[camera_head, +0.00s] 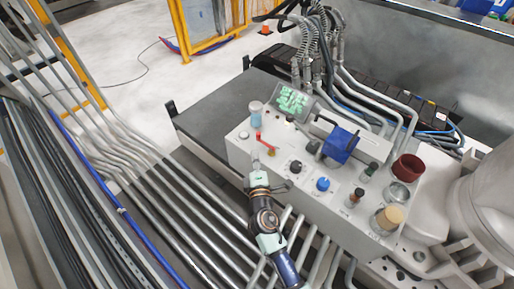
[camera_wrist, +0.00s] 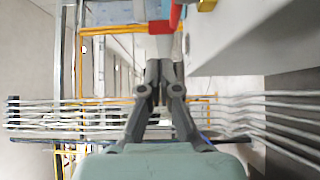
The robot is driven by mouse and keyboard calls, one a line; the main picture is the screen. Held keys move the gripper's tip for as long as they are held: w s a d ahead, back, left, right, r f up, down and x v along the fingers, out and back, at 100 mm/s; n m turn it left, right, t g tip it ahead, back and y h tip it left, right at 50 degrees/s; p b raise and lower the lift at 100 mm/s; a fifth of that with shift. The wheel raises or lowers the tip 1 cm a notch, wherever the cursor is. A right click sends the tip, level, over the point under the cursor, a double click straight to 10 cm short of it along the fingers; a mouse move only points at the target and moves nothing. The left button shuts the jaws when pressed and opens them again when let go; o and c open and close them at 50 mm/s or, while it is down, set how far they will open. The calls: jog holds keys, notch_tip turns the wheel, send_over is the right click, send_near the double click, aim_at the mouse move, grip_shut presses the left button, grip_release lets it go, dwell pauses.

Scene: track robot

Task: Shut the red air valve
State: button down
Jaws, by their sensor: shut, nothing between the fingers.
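The red air valve (camera_head: 264,142) sits on the left part of the white panel box, a thin red lever running up and left from a brass body (camera_head: 271,153). My gripper (camera_head: 256,158) is just below and left of the lever, its fingers shut and empty. In the wrist view the fingers (camera_wrist: 158,66) are closed together. The red lever (camera_wrist: 160,27) shows just past their tips, with a bit of brass (camera_wrist: 207,5) at the top edge. I cannot tell whether the fingertips touch the lever.
The white panel box (camera_head: 325,200) also carries a black knob (camera_head: 295,167), a blue knob (camera_head: 323,184), a blue block (camera_head: 341,145), a green-lit display (camera_head: 292,101) and several cups. Metal pipes (camera_head: 190,220) run below and left of it. Grey hoses (camera_head: 318,45) rise behind.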

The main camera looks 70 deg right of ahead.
jog(key=w+v, duration=0.1)
jog(key=v, duration=0.7)
jog(key=shift+w+a, duration=0.2)
jog(key=shift+a, duration=0.2)
